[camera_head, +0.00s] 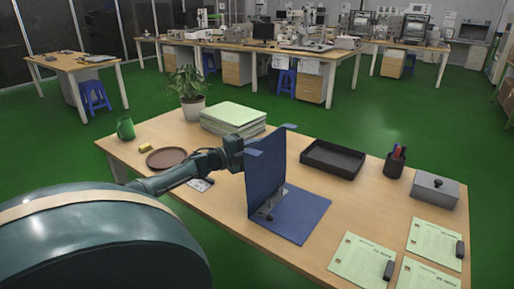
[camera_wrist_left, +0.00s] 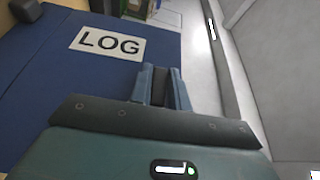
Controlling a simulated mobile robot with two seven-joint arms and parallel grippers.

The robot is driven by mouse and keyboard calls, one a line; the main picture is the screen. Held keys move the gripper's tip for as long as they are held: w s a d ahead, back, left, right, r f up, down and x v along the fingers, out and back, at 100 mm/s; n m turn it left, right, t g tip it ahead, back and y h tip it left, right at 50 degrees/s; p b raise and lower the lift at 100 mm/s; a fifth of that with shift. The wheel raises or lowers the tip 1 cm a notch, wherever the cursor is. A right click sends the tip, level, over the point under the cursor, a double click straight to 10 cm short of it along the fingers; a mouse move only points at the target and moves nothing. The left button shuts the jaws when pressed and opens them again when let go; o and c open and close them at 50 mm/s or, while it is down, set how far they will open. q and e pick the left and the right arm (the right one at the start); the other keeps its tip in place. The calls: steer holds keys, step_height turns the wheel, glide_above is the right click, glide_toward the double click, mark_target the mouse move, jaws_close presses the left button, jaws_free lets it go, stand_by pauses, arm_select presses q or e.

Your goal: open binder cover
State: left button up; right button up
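The blue binder (camera_head: 266,176) stands open on the table. Its cover is raised nearly upright, and its other half (camera_head: 308,218) lies flat with a metal ring mechanism (camera_head: 270,203) near the spine. The left wrist view shows the cover's outer face (camera_wrist_left: 60,95) with a white LOG label (camera_wrist_left: 107,43). My left gripper (camera_head: 252,152) is at the cover's upper left edge, on its outer side. In the left wrist view its fingers (camera_wrist_left: 163,88) are close together at the cover's edge; I cannot tell whether they touch it or are fully shut. My right gripper is out of view.
A black tray (camera_head: 333,159), pen cup (camera_head: 394,163) and grey box (camera_head: 435,189) stand right of the binder. Green sheets (camera_head: 362,258) lie at the front right. Stacked papers (camera_head: 233,117), a plant (camera_head: 187,85), brown plate (camera_head: 166,158) and green mug (camera_head: 125,128) are left.

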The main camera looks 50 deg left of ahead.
arm_select(q)
steer(key=o, duration=0.4)
steer(key=shift+s, duration=0.2)
steer(key=s+a+p, duration=0.2)
steer(key=s, duration=1)
steer(key=shift+s, duration=0.3)
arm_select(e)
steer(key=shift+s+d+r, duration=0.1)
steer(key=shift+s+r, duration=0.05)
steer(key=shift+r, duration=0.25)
arm_select(q)
steer(key=shift+f, duration=0.1)
